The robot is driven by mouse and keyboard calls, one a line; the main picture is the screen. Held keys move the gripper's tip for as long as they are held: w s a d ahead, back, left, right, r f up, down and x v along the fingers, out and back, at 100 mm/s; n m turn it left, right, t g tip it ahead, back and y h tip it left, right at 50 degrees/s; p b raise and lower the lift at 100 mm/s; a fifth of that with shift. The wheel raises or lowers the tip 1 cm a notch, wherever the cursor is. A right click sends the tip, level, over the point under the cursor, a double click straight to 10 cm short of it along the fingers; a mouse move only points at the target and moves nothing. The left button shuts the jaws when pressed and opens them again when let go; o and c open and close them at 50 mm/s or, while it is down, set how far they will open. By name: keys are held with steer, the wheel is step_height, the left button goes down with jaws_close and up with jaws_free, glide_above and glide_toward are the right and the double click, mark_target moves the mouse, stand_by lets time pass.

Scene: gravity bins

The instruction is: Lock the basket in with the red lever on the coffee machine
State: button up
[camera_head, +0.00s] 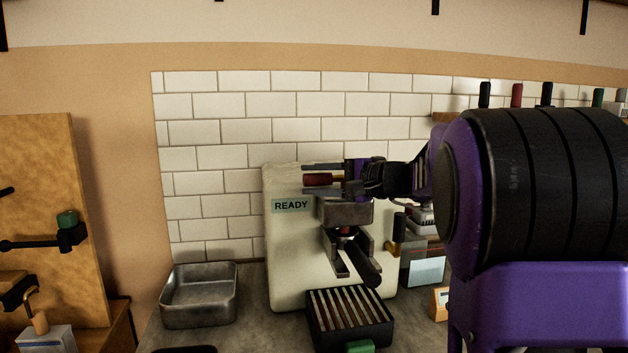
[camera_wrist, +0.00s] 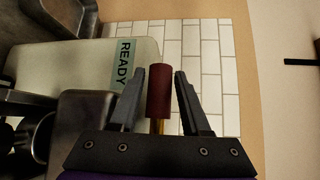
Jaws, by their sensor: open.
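The cream coffee machine (camera_head: 285,250) stands on the counter with a "READY" label on its front. The red lever (camera_head: 318,180) sticks out to the left near the top of the machine. In the wrist view the red lever (camera_wrist: 159,92) lies between my open fingers, with a gap on each side. My gripper (camera_wrist: 160,88) is open and reaches in from the right; in the head view my gripper (camera_head: 322,179) is around the lever. The basket with its black handle (camera_head: 366,270) sits under the metal group head (camera_head: 345,211); its seating is partly hidden.
A slatted black drip tray (camera_head: 350,318) stands below the group head. An empty metal pan (camera_head: 200,294) is on the counter to the left. A white tiled wall (camera_head: 215,130) is close behind. My arm hides much of the right side.

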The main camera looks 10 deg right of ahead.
jaws_close()
stand_by(1.5)
